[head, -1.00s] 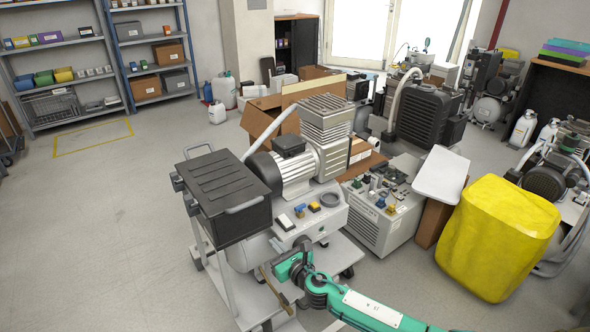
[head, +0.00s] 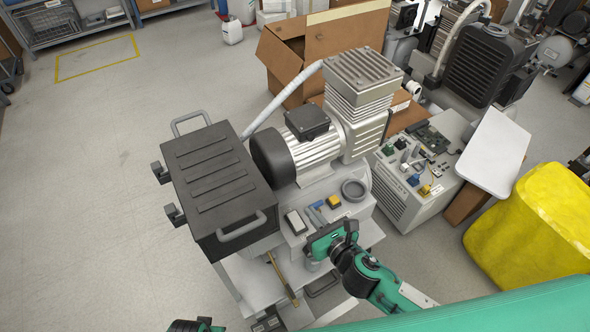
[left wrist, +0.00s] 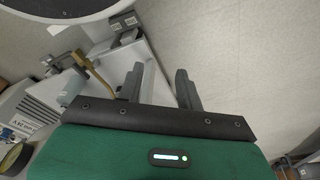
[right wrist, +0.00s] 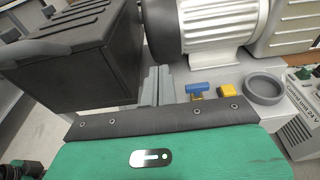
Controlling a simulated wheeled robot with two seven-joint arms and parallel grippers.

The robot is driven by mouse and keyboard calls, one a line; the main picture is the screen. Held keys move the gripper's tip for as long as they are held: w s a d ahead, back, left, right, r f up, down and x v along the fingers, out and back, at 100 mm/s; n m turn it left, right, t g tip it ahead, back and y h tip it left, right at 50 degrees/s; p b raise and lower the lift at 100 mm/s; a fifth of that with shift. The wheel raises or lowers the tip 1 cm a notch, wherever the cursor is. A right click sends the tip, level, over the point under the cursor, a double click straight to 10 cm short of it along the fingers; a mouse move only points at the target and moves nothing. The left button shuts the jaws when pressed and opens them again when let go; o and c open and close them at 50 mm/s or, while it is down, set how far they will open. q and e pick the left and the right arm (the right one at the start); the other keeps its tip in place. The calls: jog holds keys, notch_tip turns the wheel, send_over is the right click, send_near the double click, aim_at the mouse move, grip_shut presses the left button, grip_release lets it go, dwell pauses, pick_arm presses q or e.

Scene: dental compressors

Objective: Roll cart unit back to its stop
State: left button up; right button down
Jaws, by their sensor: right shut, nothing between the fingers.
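The cart unit is a wheeled light grey frame (head: 248,283) that carries a compressor with a ribbed motor (head: 316,150) and a dark lidded box (head: 216,180) with grey handles. A brass lever (head: 281,277) sits low at its near side; it also shows in the left wrist view (left wrist: 92,72). My right gripper (head: 312,252) is shut and empty at the near edge of the cart's button panel. In the right wrist view its closed fingers (right wrist: 157,84) point between box and motor. My left gripper (left wrist: 159,76) is open and empty beside the cart's lower part, over floor. No stop is identifiable.
A control unit box (head: 405,190) and a white board (head: 494,153) stand close right of the cart. A yellow-covered item (head: 535,220) is further right. An open cardboard box (head: 300,60) stands behind. Floor at left is clear, with a yellow marked rectangle (head: 97,58).

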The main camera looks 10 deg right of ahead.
send_near(282, 174)
jog(key=x, duration=0.2)
jog(key=f+x, duration=0.1)
jog(key=x, duration=0.2)
jog(key=shift+w+a+f, duration=0.15)
jog(key=shift+f, duration=0.05)
jog(key=shift+w+a+f, duration=0.15)
jog(key=shift+w, duration=0.3)
pick_arm(q)
jog(key=shift+w+r, duration=0.15)
jog(key=shift+r, duration=0.5)
pick_arm(e)
jog(key=shift+w, duration=0.1)
jog(key=shift+a, duration=0.1)
